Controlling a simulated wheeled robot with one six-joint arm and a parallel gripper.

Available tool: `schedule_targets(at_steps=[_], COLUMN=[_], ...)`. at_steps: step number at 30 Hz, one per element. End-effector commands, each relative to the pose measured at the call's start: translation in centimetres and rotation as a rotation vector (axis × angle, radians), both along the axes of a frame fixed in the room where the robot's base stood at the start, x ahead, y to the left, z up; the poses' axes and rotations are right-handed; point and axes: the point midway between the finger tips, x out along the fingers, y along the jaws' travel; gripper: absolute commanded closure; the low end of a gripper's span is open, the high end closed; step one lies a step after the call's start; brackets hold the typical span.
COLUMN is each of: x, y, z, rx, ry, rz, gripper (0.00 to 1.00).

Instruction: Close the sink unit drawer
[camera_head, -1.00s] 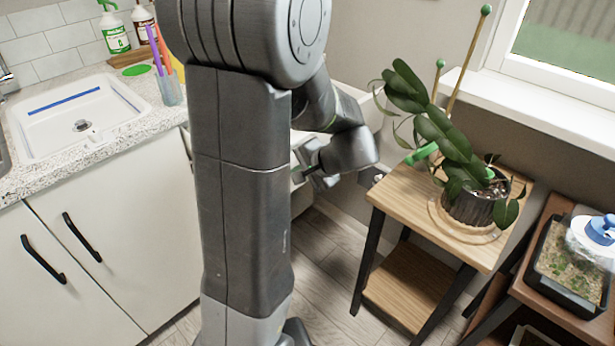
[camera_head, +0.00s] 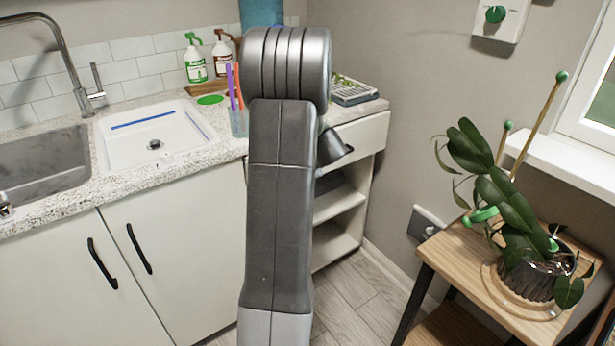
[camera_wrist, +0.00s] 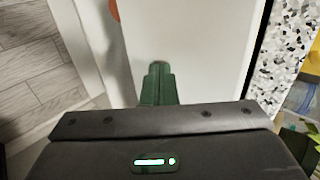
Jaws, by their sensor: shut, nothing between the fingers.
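The sink unit drawer (camera_head: 366,136) has a white front just under the right end of the speckled counter, partly hidden behind my arm in the head view. How far it stands out is not clear. In the wrist view a white panel (camera_wrist: 205,55), which looks like the drawer front, fills the middle. My gripper (camera_wrist: 157,68) has its green fingers together, empty, pointing at that panel. I cannot tell whether the fingertips touch it.
Open shelves (camera_head: 338,205) lie below the drawer. The plant stand (camera_head: 465,252) with a potted plant (camera_head: 535,272) is at the right. The speckled counter edge (camera_wrist: 287,60) runs along the right in the wrist view. Wooden floor (camera_head: 350,290) is clear between unit and stand.

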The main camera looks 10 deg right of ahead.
Motion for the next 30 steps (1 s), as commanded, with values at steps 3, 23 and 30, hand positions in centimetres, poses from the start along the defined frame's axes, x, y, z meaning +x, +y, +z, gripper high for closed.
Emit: schedule_targets(at_steps=[3, 23, 30], x=[1.5, 3.4, 3.1], y=[0.6, 1.3, 1.2], z=[0.1, 0.2, 0.1], rx=[-0.001, -0.001, -0.001], ry=[0.0, -0.007, -0.008], rz=[0.001, -0.001, -0.001], gripper=[1.0, 1.0, 1.0])
